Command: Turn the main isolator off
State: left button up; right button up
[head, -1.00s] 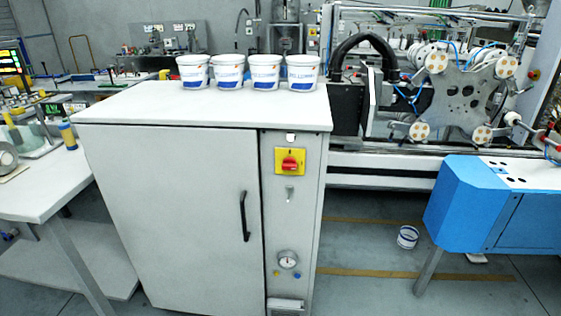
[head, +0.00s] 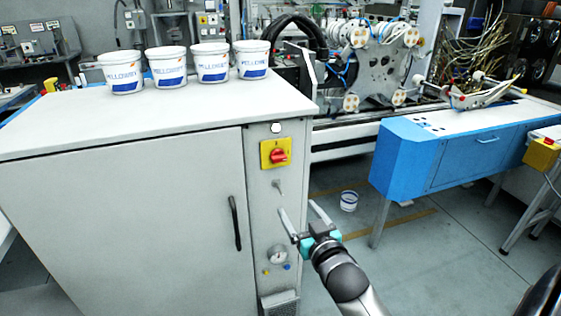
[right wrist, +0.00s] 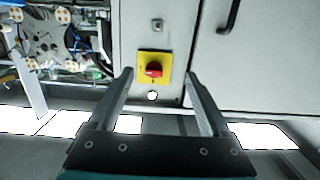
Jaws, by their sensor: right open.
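The main isolator is a red rotary knob (head: 278,157) on a yellow plate (head: 267,147), high on the narrow right-hand panel of the white cabinet (head: 120,200). In the right wrist view the red knob (right wrist: 153,69) on its yellow plate shows beyond and between my fingers. My right gripper (head: 300,208) is open and empty, below and to the right of the knob and apart from it; its fingers also show in the right wrist view (right wrist: 160,85). My left gripper is not in view.
A black door handle (head: 235,222) is left of the panel, with a key switch (head: 277,187) and a gauge (head: 278,254) below the knob. White tubs (head: 166,68) stand on the cabinet top.

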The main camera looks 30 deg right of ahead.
aim_at(280, 158)
notch_tip(280, 158, up, 5)
jog(key=t, duration=0.1)
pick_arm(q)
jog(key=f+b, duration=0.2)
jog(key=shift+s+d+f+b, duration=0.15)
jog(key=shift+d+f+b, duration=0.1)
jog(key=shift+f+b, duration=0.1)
pick_arm(e)
jog(key=x, duration=1)
jog(key=d+x, duration=0.1)
jog(key=x, duration=0.4)
jog(key=shift+r, duration=0.1)
jog(key=shift+c, duration=0.4)
grip_shut()
